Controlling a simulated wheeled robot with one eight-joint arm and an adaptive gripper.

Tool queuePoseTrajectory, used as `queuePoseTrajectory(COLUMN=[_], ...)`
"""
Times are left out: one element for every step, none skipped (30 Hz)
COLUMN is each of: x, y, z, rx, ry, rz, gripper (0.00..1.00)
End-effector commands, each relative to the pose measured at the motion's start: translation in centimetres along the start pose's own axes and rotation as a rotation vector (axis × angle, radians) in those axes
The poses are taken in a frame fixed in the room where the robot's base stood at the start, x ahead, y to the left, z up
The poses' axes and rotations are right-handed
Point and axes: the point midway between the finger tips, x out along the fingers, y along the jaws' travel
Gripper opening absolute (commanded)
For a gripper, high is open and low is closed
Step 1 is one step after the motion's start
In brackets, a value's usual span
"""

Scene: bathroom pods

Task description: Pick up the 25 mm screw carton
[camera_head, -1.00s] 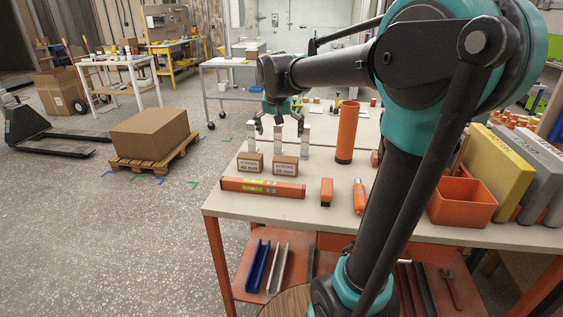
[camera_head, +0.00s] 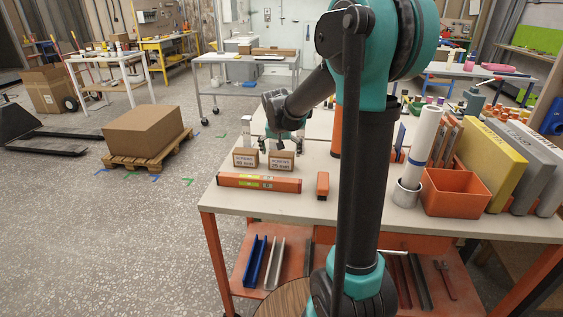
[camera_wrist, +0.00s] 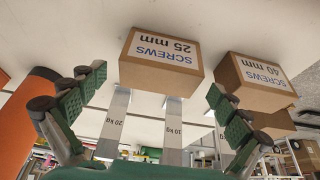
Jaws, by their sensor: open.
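The 25 mm screw carton (camera_head: 281,161) is a small brown box with a white label, upright on the workbench (camera_head: 225,200). In the wrist view the carton (camera_wrist: 160,60) appears upside down, its "SCREWS 25 mm" label readable. My gripper (camera_head: 283,146) is at the carton, with its fingers spread toward either side of its top. In the wrist view my open gripper (camera_wrist: 157,80) has one finger on each side of the carton, with gaps visible. The similar 40 mm carton (camera_head: 245,158) stands just left in the head view; it is on the right in the wrist view (camera_wrist: 260,82).
An orange tube (camera_head: 336,140) stands to the right. An orange level (camera_head: 259,182) lies in front. My right finger is close to the 40 mm carton.

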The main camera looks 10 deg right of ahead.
Motion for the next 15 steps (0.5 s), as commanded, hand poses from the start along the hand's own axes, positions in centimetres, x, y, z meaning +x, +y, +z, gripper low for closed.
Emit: queuePoseTrajectory(x=[0.8, 1.2, 1.8, 2.1, 2.4, 2.7, 2.9, 3.0, 3.2, 3.2, 3.2, 3.2, 3.2, 3.2, 3.2], y=[0.0, 0.0, 0.0, -0.1, -0.1, 0.0, 0.0, 0.0, 0.0, 0.0, 0.0, 0.0, 0.0, 0.0, 0.0], z=[-0.1, -0.1, -0.1, -0.1, -0.1, -0.1, -0.1, 0.0, 0.0, 0.0, 0.0, 0.0, 0.0, 0.0, 0.0], rx=[0.001, 0.001, 0.001, 0.001, 0.001, 0.001, 0.001, 0.001, 0.001, 0.001, 0.001, 0.000, 0.000, 0.000, 0.000], ry=[0.000, 0.000, 0.000, 0.000, 0.000, 0.000, 0.000, 0.000, 0.000, 0.000, 0.000, 0.000, 0.000, 0.000, 0.000], rz=[0.000, 0.000, 0.000, 0.000, 0.000, 0.000, 0.000, 0.000, 0.000, 0.000, 0.000, 0.000, 0.000, 0.000, 0.000], gripper=[1.00, 1.00, 1.00, 1.00, 1.00, 1.00, 1.00, 1.00, 1.00, 1.00, 1.00, 1.00, 1.00, 1.00, 1.00])
